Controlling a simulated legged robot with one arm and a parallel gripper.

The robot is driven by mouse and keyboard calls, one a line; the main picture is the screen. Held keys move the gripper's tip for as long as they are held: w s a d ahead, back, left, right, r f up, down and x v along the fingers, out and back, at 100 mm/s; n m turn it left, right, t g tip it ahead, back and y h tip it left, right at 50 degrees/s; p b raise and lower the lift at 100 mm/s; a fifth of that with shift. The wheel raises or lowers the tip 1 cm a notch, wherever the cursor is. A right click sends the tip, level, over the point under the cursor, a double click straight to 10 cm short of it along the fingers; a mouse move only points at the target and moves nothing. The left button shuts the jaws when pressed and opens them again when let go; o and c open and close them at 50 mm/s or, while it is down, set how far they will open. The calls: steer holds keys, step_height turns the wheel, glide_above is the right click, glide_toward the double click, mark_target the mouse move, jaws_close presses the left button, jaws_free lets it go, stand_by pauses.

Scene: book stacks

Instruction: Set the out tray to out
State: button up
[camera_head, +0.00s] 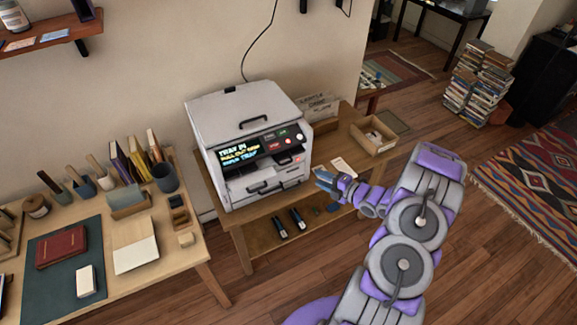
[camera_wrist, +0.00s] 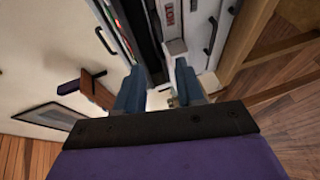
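A white printer (camera_head: 222,160) stands on a wooden table. Its lit screen (camera_head: 240,150) reads "TRAY IN" on the top line, with smaller, hard-to-read lines below. Under the screen is a recessed slot with a white tray front (camera_head: 265,186) and dark handles, which look pushed in; I cannot tell for sure which part is the out tray. My gripper (camera_head: 326,181) is just right of the printer's lower front, apart from it. In the wrist view my gripper's blue fingers (camera_wrist: 160,90) are spread with nothing held between them, facing the printer's front and a dark handle (camera_wrist: 212,36).
A box (camera_head: 374,136) and a paper sheet (camera_head: 343,167) lie on the table right of the printer. A shelf below (camera_head: 255,238) holds small dark items. A desk (camera_head: 185,262) with books and cups stands to the left. The floor in front is clear.

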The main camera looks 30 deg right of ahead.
steer(key=b+x, duration=0.1)
steer(key=x, duration=1.4)
steer(key=shift+w+b, duration=0.35)
steer(key=shift+b, duration=0.05)
steer(key=shift+f, duration=0.15)
steer(key=shift+c, duration=0.2)
jaws_close()
